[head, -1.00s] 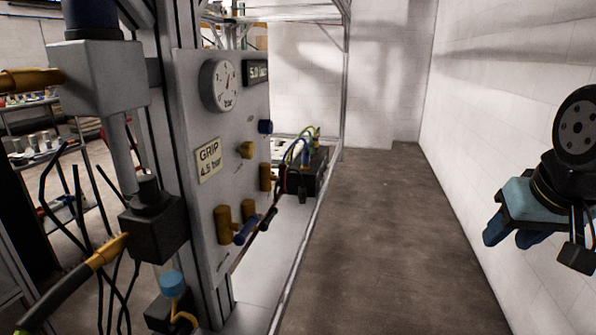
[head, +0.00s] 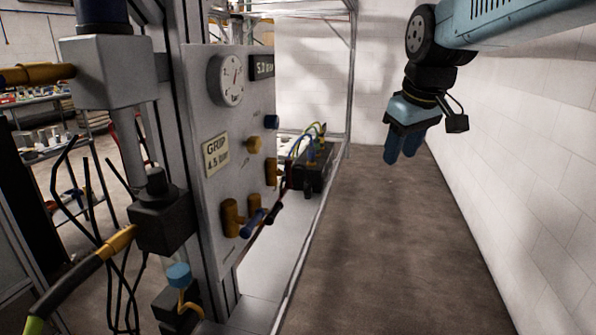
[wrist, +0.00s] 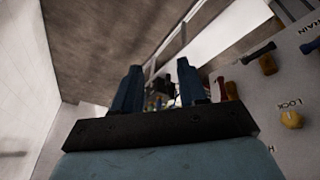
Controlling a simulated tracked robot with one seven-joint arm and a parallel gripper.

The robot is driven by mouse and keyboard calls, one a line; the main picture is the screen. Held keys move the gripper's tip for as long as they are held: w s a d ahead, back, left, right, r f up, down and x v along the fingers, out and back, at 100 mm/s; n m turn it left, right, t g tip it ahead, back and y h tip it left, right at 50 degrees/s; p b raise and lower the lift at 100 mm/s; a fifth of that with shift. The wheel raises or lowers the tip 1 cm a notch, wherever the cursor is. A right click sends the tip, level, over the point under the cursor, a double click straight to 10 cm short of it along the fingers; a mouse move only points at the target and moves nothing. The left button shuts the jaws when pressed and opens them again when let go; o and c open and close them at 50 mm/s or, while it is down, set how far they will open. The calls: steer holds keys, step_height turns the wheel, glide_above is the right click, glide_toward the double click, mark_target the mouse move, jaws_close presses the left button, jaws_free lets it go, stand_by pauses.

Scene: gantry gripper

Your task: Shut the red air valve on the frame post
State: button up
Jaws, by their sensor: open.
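The grey valve panel (head: 215,115) is fixed to the frame post (head: 190,120), left of centre in the head view. A lever with a red handle (wrist: 222,88) and brass body shows on the panel in the wrist view, just right of my right finger and partly hidden. In the head view the lower levers are seen edge-on, and I cannot tell the red one surely. My gripper (head: 402,150) is open and empty, in free air well right of the panel, fingers down. Both fingers show apart in the wrist view (wrist: 158,75).
A blue lever (head: 252,222) on a brass body sits low on the panel. A yellow LOCK knob (wrist: 291,119) is near the levers. A black block with hoses (head: 315,165) stands behind. The right floor is clear.

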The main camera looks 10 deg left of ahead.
mark_target(288, 172)
steer(key=w+a+n+g+y, duration=0.1)
steer(key=w+a+n, duration=0.15)
steer(key=a, duration=0.35)
steer(key=w+a+r+n+g+y, duration=0.1)
steer(key=w+a+n, duration=0.1)
steer(key=w+a, duration=0.35)
steer(key=w+a+n+g+y, duration=0.1)
steer(key=a+n, duration=0.2)
steer(key=a, duration=0.5)
steer(key=x, duration=1.3)
steer(key=shift+w+a+f, duration=0.2)
steer(key=shift+w+f, duration=0.1)
steer(key=shift+w, duration=0.05)
steer(key=shift+c, duration=0.4)
